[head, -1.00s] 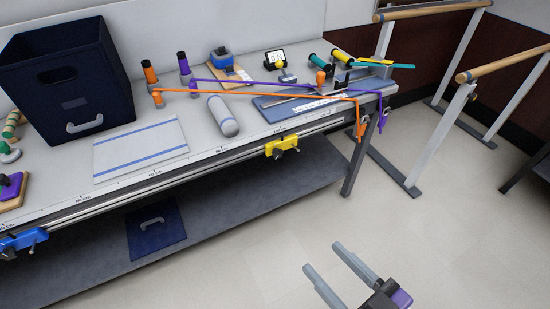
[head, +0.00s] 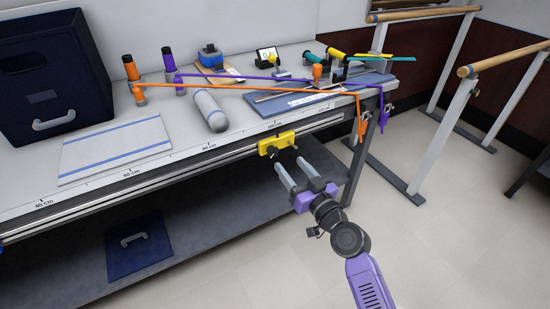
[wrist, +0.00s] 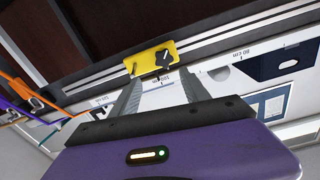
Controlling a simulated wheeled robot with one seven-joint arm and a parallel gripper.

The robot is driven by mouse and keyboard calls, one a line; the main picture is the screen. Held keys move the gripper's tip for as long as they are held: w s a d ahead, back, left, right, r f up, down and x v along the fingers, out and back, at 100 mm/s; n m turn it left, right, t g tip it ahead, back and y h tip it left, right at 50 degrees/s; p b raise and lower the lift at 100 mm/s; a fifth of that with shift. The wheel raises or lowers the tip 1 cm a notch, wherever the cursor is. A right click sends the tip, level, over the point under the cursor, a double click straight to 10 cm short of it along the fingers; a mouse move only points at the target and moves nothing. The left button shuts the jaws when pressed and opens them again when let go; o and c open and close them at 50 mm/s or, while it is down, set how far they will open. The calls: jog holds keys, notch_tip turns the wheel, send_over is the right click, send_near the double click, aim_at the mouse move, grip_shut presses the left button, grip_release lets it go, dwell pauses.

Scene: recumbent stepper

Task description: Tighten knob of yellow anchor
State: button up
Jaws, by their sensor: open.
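The yellow anchor (head: 277,143) is mounted on the rail along the table's front edge. Its dark knob (head: 271,151) faces outward on the front. In the wrist view, the yellow anchor (wrist: 152,58) and its black knob (wrist: 163,58) show just beyond the fingertips. My gripper (head: 288,162) is open and empty, just below and in front of the anchor, its two grey fingers pointing at it. In the wrist view my gripper's fingertips (wrist: 160,77) lie either side of the knob's line, apart from it as far as I can tell.
Orange (head: 250,89) and purple bands stretch across the table and hang over its right corner near the table leg. A grey roller (head: 210,110) and a white towel (head: 115,148) lie on top. A lower shelf (head: 205,220) juts out beneath.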

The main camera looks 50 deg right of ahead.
aim_at(274, 152)
jog(key=shift+n+y, duration=0.3)
jog(key=shift+n, duration=0.3)
jog(key=shift+a+f+p+x, duration=0.1)
jog(key=shift+a+p+x, duration=0.1)
jog(key=shift+x, duration=1.1)
jog(key=shift+a+f+p+x, duration=0.1)
jog(key=shift+p+x, duration=0.1)
jog(key=shift+x, duration=1.05)
jog(key=shift+a+f+p+x, duration=0.1)
jog(key=shift+f+p+x, duration=0.1)
jog(key=shift+x, duration=1.1)
jog(key=shift+w, duration=0.1)
grip_shut()
